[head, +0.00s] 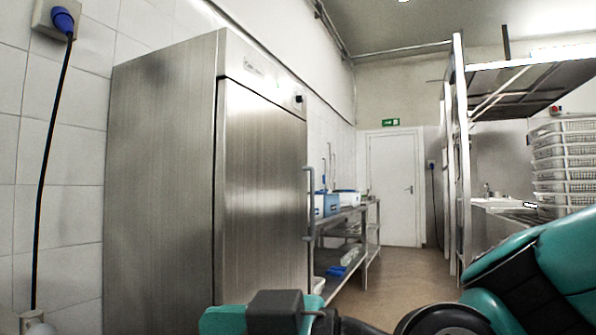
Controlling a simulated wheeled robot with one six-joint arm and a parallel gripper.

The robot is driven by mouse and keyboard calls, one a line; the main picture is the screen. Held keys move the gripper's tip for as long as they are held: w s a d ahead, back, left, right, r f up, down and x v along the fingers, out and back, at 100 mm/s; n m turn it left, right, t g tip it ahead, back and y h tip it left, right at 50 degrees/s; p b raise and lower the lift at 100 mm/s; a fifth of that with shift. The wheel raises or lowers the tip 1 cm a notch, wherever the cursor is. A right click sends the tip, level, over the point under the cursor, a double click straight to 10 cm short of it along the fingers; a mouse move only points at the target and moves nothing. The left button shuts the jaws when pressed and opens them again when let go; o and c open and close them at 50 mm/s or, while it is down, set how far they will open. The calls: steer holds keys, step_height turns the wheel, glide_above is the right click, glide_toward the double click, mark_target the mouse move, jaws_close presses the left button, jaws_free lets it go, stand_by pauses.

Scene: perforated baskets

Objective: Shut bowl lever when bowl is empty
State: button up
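No bowl and no bowl lever can be made out in the head view. Teal and dark parts of my own arm show along the bottom edge and at the lower right. No gripper fingers can be seen, and the lower part of the arm is cut off by the frame.
A tall steel cabinet (165,190) with a shut door stands close on the left. Beyond it is a steel shelf table (345,222) with blue bins (326,204). Stacked white perforated baskets (565,165) stand at right by a metal rack (461,160). Brown floor (405,268) leads to a white door (396,188).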

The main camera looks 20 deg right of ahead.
steer(key=s+d+r+m+g+h+p, duration=0.1)
steer(key=d+r+m+g+h+p, duration=0.1)
steer(key=r+p, duration=0.5)
steer(key=s+d+r+m+g+h+p, duration=0.1)
steer(key=d+r+g+h+p, duration=0.2)
steer(key=p, duration=1.4)
step_height(320, 180, up, 5)
steer(key=shift+s+d+f+m+h+p, duration=0.25)
steer(key=shift+d+m+h+p, duration=0.15)
steer(key=shift+d+h, duration=0.55)
